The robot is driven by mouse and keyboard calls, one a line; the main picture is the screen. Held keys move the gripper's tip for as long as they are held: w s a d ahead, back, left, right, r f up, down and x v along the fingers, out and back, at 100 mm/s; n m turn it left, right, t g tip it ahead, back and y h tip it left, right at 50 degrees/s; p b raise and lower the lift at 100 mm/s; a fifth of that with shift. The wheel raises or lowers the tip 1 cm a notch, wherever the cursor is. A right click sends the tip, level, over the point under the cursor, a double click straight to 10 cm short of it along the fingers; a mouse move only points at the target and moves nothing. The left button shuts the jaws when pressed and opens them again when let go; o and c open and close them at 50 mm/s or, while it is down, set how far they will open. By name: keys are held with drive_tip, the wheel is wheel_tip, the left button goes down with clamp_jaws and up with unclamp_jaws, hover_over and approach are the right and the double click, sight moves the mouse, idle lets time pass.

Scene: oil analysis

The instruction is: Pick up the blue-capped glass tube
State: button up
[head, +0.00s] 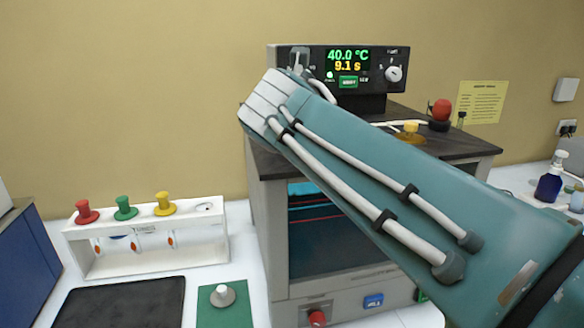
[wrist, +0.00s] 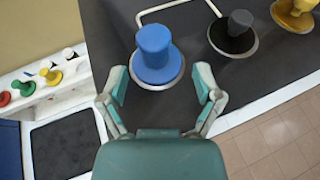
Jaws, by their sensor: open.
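The blue cap (wrist: 155,55) of the tube shows in the wrist view, standing in a round, pale-rimmed hole in the dark top (wrist: 190,105) of the bath. The glass below the cap is hidden. My gripper (wrist: 160,82) is open and empty, its two fingers on either side of the near edge of the blue cap. I cannot tell its height over the cap. In the head view my arm covers the blue cap and the gripper.
A grey cap (wrist: 240,22) and a yellow cap (wrist: 296,10) stand beside the blue one. The bath's display unit (head: 345,68) rises behind. A white rack (head: 150,265) with red, green and yellow caps stands left, near a black mat (head: 120,303).

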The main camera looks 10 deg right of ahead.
drive_tip(key=w+f, duration=0.1)
drive_tip(key=w, duration=0.1)
drive_tip(key=w+f, duration=0.1)
drive_tip(key=w, duration=0.1)
drive_tip(key=shift+w+d+f, duration=0.15)
drive_tip(key=shift+f, duration=0.05)
drive_tip(key=shift+w+d+f, duration=0.1)
drive_tip(key=shift+w+d, duration=0.1)
drive_tip(key=shift+w, duration=0.05)
drive_tip(key=shift+d, duration=0.3)
clamp_jaws()
drive_tip(key=shift+a, duration=0.2)
